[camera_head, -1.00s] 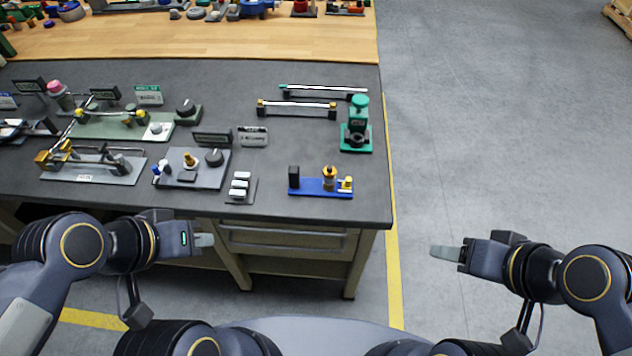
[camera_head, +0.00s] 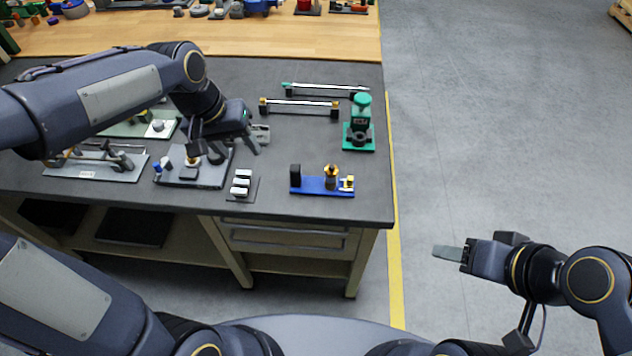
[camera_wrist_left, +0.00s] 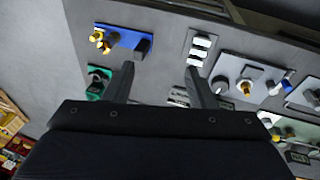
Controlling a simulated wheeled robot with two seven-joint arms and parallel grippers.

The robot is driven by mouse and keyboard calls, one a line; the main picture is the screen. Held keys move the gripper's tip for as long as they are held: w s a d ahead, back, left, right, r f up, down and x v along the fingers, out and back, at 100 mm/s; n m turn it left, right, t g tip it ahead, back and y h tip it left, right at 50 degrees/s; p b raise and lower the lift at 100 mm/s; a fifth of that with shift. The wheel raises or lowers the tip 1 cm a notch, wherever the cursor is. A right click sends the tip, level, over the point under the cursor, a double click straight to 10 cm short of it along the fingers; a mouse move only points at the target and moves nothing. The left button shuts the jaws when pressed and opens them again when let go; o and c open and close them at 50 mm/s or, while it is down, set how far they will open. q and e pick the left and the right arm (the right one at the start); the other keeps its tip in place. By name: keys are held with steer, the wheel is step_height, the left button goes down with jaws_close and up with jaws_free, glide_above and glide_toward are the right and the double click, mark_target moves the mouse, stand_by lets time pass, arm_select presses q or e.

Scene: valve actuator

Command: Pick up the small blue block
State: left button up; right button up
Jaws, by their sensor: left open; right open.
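A small blue block (camera_head: 157,167) stands at the left edge of a grey fixture plate (camera_head: 210,181), beside a white part. It also shows at the right in the left wrist view (camera_wrist_left: 287,82). My left gripper (camera_head: 238,152) is open and empty above the bench, right of the block. My right gripper (camera_head: 447,252) is open, over the floor right of the bench.
A blue base with a black block and brass parts (camera_head: 318,191) sits near the bench's front edge. A plate with white blocks (camera_head: 240,186), a green press (camera_head: 358,135) and rod fixtures (camera_head: 300,103) are nearby. Bare bench lies in front of the press.

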arm_select(q)
steer(key=w+d+f+g+y, duration=0.1)
steer(key=w+d+f, duration=0.45)
steer(key=w, duration=0.25)
steer(key=g+y, duration=0.1)
glide_toward(296, 175)
steer(key=shift+w+a+m, duration=0.2)
steer(key=shift+w+m, duration=0.2)
steer(key=shift+w, duration=0.55)
step_height(296, 175, down, 6)
steer(key=shift+d+f, duration=0.15)
steer(key=shift+s+f, duration=0.2)
steer(key=shift+f, duration=2.9)
jaws_close()
